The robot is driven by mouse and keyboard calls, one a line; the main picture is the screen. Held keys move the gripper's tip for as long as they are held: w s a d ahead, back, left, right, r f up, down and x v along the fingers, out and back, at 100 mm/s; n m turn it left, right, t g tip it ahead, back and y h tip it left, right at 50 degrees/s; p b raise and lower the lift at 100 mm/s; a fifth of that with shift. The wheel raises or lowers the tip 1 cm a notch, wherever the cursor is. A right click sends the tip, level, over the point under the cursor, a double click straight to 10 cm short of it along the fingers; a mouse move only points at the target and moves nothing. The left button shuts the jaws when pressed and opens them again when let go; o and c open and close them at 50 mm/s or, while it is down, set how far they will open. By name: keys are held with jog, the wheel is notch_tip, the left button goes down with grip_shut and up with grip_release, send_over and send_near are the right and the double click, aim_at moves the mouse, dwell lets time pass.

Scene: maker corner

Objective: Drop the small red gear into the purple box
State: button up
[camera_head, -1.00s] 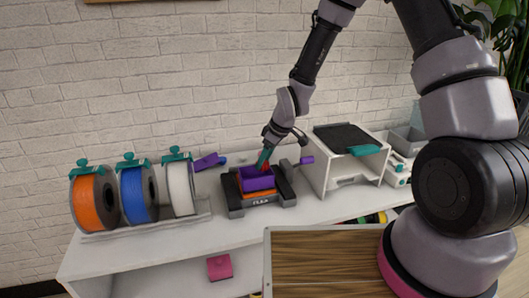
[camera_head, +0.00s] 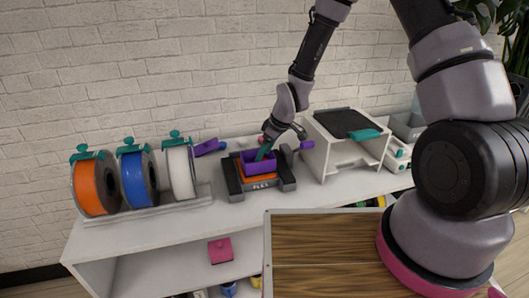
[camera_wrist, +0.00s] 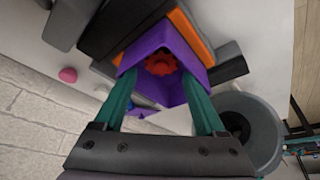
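The purple box (camera_head: 262,167) sits on the orange and grey FLEX device on the white bench. In the wrist view the small red gear (camera_wrist: 161,63) lies inside the purple box (camera_wrist: 168,92). The gear is not visible in the head view. My gripper (camera_head: 262,154) is above the box, its fingertips at the opening. In the wrist view my gripper's teal fingers (camera_wrist: 159,76) are spread apart with nothing between them, and the gear is beyond their tips.
Orange (camera_head: 95,187), blue (camera_head: 135,180) and white (camera_head: 181,173) spools stand at the left. A white stand with a dark top (camera_head: 347,124) is at the right. A wooden surface (camera_head: 325,245) is in front. A pink box (camera_head: 220,251) sits on the lower shelf.

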jog(key=s+d+r+m+t+h, duration=0.1)
jog(key=s+d+r+m, duration=0.1)
jog(key=d+r, duration=0.6)
jog(key=s+d+r+m+t+h, duration=0.1)
jog(key=d+r+m, duration=0.2)
jog(key=r, duration=0.8)
jog(key=s+d+r+m+t, duration=0.1)
jog(key=s+d+r+m, duration=0.1)
jog(key=d+r, duration=0.6)
jog(key=s+d+r+m+t, duration=0.1)
jog(key=s+d+r+m, duration=0.1)
jog(key=s+r+m, duration=0.2)
jog(key=s+d+r+m+t, duration=0.1)
jog(key=s+d+r+m, duration=0.2)
jog(key=s+r, duration=0.7)
jog(key=shift+s+d+r+m, duration=0.2)
jog(key=shift+m, duration=1)
